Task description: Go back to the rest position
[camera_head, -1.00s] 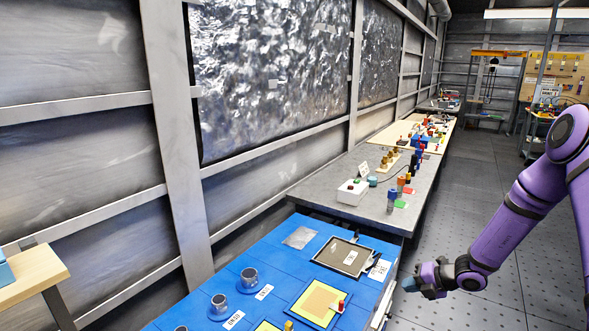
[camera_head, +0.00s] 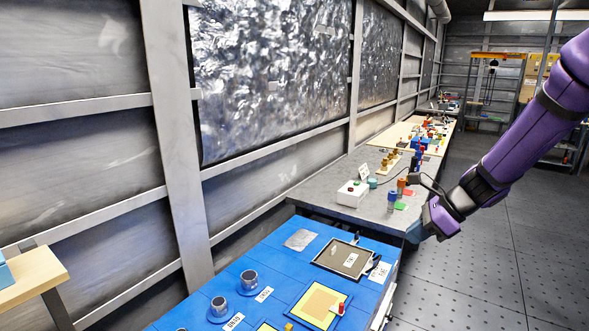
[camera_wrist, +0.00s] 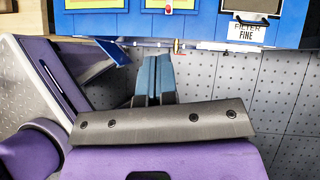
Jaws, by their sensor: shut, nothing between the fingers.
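My gripper (camera_head: 416,232) is at the end of my purple arm, at the right of the head view.
The blue bench (camera_head: 272,262) holds a black-framed tray (camera_head: 318,262), metal cups (camera_head: 249,278) and yellow squares. Behind it, the grey bench (camera_head: 340,208) holds a white box (camera_head: 352,193) and coloured cylinders. The perforated floor (camera_head: 490,270) at the right is clear.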

